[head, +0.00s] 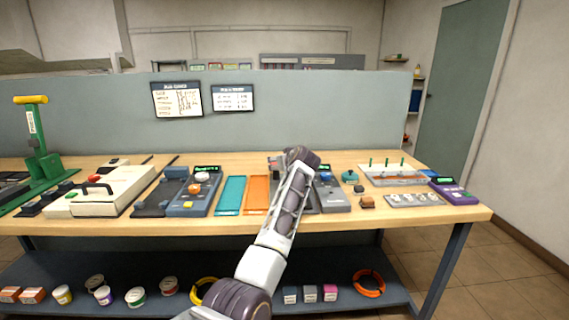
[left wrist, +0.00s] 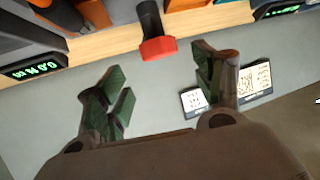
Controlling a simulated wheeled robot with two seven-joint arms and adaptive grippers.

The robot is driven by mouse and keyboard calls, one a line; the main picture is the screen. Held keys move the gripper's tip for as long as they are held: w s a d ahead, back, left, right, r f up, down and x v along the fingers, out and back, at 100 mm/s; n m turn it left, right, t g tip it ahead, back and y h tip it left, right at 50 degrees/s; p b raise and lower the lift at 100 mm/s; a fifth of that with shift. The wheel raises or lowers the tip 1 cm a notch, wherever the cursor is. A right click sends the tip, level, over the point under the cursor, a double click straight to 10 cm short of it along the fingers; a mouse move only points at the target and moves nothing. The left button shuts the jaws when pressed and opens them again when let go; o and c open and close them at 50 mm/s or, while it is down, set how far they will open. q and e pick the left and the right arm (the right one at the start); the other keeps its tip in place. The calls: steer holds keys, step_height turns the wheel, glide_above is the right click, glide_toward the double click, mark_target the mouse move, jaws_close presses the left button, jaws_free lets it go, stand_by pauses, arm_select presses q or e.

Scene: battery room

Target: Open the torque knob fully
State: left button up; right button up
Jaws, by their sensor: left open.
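My left arm reaches over the middle of the bench, and its gripper end (head: 300,157) is seen from behind in the head view. In the left wrist view the left gripper (left wrist: 158,84) is open, with nothing between its fingers. A red block-shaped end on a black stem (left wrist: 158,47) lies just beyond the gap between the fingertips, apart from them. My arm partly hides a grey device (head: 332,194) with a green display, which also shows in the left wrist view (left wrist: 35,66). No readable label identifies the torque knob.
A teal tray (head: 231,195) and an orange tray (head: 257,193) lie left of my arm. A small brown block (head: 367,202) and a purple device (head: 456,194) are to the right. A grey partition (head: 330,115) rises behind the bench, carrying two notices.

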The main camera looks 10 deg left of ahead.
arm_select(q)
steer(key=shift+v, duration=1.9)
steer(key=shift+f, duration=0.1)
